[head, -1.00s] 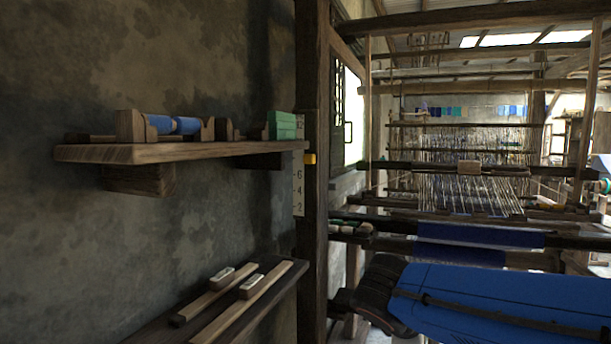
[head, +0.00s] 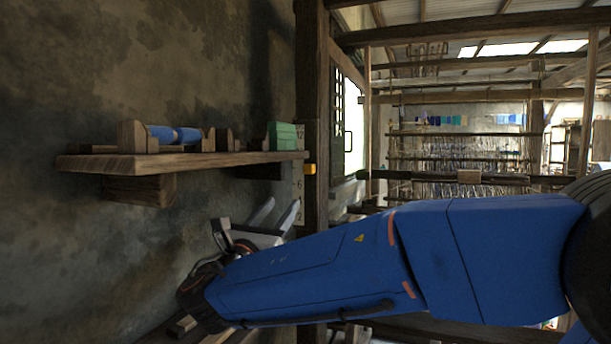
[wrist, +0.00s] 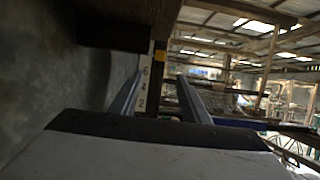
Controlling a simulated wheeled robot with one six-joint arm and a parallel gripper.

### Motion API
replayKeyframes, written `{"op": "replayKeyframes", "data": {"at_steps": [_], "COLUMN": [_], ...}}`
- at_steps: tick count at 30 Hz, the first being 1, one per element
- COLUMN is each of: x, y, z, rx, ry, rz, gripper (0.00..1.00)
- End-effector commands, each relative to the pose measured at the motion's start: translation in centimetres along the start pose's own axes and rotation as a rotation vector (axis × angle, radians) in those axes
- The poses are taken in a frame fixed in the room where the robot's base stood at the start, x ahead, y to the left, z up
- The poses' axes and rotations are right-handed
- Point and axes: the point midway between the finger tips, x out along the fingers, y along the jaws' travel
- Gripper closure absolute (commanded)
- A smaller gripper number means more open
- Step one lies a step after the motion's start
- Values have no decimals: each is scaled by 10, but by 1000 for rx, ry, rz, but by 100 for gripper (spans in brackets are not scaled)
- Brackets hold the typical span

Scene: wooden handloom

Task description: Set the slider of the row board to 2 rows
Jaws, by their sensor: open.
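The row board (head: 299,186) is a narrow pale strip with dark numbers, upright on the wooden post. Its yellow-orange slider (head: 309,169) sits above the 6, just below the shelf's level. In the wrist view the slider (wrist: 160,55) is at the board's upper visible part, and the row board (wrist: 143,88) shows 6, 4 and 2 below it. My gripper (head: 281,207) is open and empty, pointing at the board from below the slider. In the wrist view my gripper (wrist: 160,75) has its fingers spread to either side of the board's lower part, apart from the slider.
The wooden post (head: 312,70) stands beside the board. The loom (head: 460,150) is behind at right. My arm hides most of the lower ledge.

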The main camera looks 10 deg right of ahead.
Motion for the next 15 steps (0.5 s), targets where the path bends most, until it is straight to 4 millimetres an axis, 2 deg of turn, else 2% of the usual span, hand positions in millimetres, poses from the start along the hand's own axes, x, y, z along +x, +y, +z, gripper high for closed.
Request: {"op": "replayKeyframes", "data": {"at_steps": [5, 15], "x": [12, 65], "y": [0, 0], "z": [2, 1], "rx": [-1, -1], "ry": [-5, -3], "rz": [-1, -3], "gripper": [58, 58]}}
